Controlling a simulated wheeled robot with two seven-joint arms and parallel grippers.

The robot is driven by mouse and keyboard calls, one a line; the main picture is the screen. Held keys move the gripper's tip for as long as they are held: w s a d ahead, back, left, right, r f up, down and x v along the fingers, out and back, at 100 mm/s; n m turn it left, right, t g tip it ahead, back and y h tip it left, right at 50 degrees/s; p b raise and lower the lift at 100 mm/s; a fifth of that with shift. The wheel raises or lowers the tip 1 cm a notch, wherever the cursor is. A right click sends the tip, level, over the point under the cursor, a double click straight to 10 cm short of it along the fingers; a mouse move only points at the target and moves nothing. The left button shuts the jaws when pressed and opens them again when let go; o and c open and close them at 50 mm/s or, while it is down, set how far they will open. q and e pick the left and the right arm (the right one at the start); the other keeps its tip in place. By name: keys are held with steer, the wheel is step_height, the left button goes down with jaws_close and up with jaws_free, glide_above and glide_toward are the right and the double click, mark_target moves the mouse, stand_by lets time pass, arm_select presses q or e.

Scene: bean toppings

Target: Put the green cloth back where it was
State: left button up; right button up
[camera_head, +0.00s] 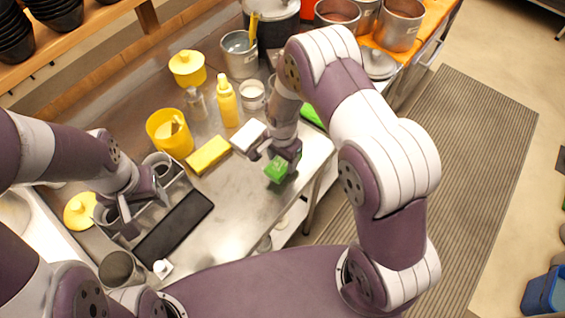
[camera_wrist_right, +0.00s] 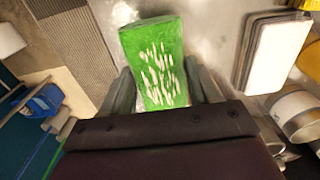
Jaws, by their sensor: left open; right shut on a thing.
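The green cloth (camera_head: 276,170) is a small, thick folded piece at the right end of the metal counter. In the right wrist view the cloth (camera_wrist_right: 152,45) carries several white grain-like marks. My right gripper (camera_head: 277,156) is shut on it, with a finger on each side. Whether the cloth touches the counter top is hard to tell. My left gripper (camera_head: 133,209) is open and empty, over the metal containers at the left of the counter.
Beside the cloth are a white block (camera_head: 248,136) and a yellow block (camera_head: 208,155). A yellow squeeze bottle (camera_head: 227,104) and yellow tub (camera_head: 169,134) stand behind. A black tray (camera_head: 174,228) lies left. Another green item (camera_head: 312,115) is partly hidden behind my right arm. The front counter is clear.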

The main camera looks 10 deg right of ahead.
mark_target(283, 161)
step_height(283, 161, down, 3)
steer(key=shift+s+d+r+p, duration=0.1)
steer(key=shift+s+p, duration=0.05)
steer(key=shift+p, duration=0.25)
steer(key=shift+w+f, duration=0.25)
steer(key=shift+f, duration=0.15)
steer(key=shift+s+f+b, duration=0.15)
steer(key=shift+f+b, duration=0.05)
steer(key=shift+b, duration=0.15)
steer(key=o, duration=1.1)
steer(key=shift+r, duration=0.1)
steer(key=shift+c, duration=0.2)
